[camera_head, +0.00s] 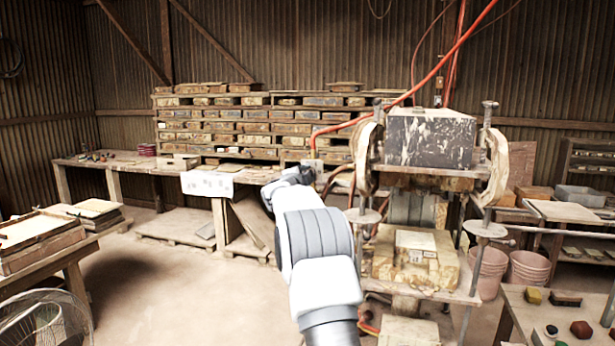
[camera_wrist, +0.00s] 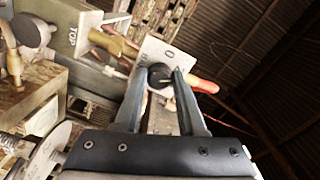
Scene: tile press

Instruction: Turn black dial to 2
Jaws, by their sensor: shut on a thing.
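In the wrist view the black dial (camera_wrist: 160,76) sits on a pale plate (camera_wrist: 150,48) with a dark mark like a 0 above it. The fingers of my gripper (camera_wrist: 163,78) reach to the dial, one on each side, and are shut on it. The dial's pointer and the other numbers cannot be made out. In the head view my gripper (camera_head: 292,177) is at the left side of the press (camera_head: 425,190), and the dial is hidden or too small to tell.
In the wrist view a metal box (camera_wrist: 85,32) with lettering and a dark round knob (camera_wrist: 30,31) stand to the left, and a red hose (camera_wrist: 203,84) lies to the right. In the head view a bench (camera_head: 125,160) stands behind, with open floor (camera_head: 170,280) to the left.

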